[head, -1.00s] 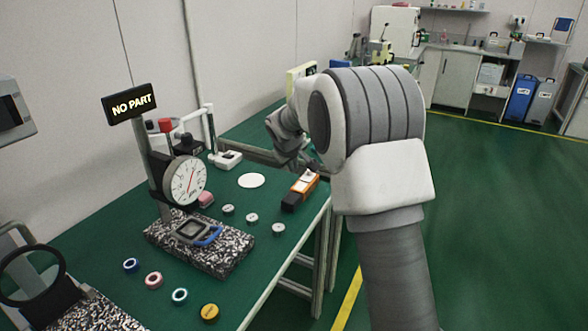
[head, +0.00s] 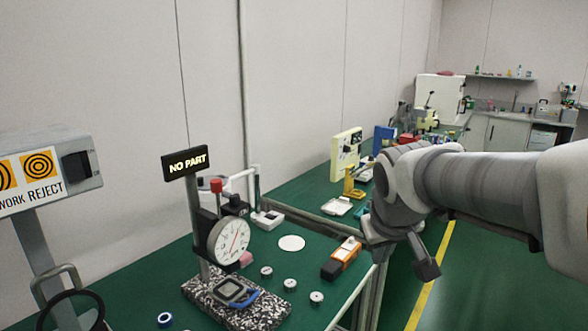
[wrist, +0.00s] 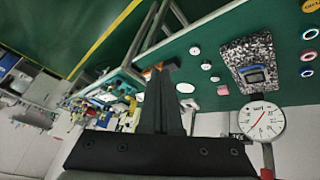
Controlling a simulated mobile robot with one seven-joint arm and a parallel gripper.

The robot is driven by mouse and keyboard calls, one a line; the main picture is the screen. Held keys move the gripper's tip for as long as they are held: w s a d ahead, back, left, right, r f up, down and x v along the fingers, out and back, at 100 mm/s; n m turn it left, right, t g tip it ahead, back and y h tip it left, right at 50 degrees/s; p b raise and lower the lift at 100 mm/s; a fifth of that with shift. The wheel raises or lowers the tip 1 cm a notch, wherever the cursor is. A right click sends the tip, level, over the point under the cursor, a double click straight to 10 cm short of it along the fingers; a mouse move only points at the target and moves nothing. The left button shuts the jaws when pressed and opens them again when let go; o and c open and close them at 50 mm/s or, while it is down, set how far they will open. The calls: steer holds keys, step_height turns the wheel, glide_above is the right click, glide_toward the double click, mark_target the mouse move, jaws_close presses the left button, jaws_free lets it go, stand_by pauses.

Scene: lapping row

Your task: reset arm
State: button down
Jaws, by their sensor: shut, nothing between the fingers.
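My arm reaches in from the right in the head view. My gripper (head: 424,268) hangs at the arm's end, beyond the right edge of the green bench (head: 135,290), apart from everything on it. In the wrist view my gripper's dark fingers (wrist: 163,75) lie together with nothing between them.
A dial gauge (head: 229,240) under a "NO PART" sign (head: 189,163) stands on a speckled block (head: 258,315). Several small discs, a white round pad (head: 291,243) and an orange-black tool (head: 341,258) lie nearby. A "REWORK REJECT" box (head: 84,172) stands left. Green floor is open at right.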

steer(key=s+f+m+y, duration=0.1)
steer(key=s+f+m, duration=0.15)
steer(key=s, duration=1.45)
step_height(320, 180, up, 15)
steer(key=a+p, duration=0.1)
steer(key=p, duration=1.5)
steer(key=shift+r, duration=0.2)
steer(key=shift+s+a+n, duration=0.1)
steer(key=shift+a+n, duration=0.1)
steer(key=shift+n, duration=0.15)
